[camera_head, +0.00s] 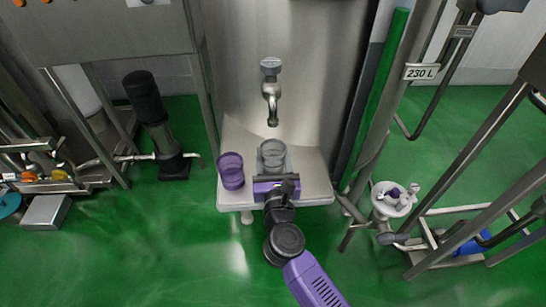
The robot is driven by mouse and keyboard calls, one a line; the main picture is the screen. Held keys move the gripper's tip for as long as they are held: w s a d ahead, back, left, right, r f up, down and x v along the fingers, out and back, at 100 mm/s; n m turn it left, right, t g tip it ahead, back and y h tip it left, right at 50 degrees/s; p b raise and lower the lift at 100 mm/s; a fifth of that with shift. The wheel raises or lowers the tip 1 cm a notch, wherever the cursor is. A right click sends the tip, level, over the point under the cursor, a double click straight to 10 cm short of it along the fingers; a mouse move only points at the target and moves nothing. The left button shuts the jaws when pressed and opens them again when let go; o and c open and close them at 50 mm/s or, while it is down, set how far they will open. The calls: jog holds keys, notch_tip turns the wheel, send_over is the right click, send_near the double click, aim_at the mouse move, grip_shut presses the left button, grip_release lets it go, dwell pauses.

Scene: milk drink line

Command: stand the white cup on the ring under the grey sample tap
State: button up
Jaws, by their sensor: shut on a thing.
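The white cup (272,154) looks translucent and greyish, upright with its open mouth up. My gripper (275,180) comes from the front and is shut on the cup's near side. The grey sample tap (271,90) sticks out of the steel wall, with its spout just behind and above the cup in the picture. The ring is not clearly seen; the cup and my gripper cover the place below the tap. A grey square base (288,160) shows in part around the cup. I cannot tell whether the cup touches it.
A purple cup (231,171) stands on the pale shelf (317,185) close to the left of the white cup. The shelf's right side is clear. A green post (383,90) and steel pipes rise to the right. A black pump (155,120) stands on the left.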

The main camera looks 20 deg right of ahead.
jog(key=shift+f, duration=0.2)
jog(key=o, duration=1.3)
jog(key=shift+r, duration=0.1)
jog(key=shift+o, duration=0.2)
jog(key=shift+r, duration=0.2)
jog(key=shift+s+a+f, duration=0.1)
jog(key=shift+s, duration=0.25)
jog(key=v, duration=1.1)
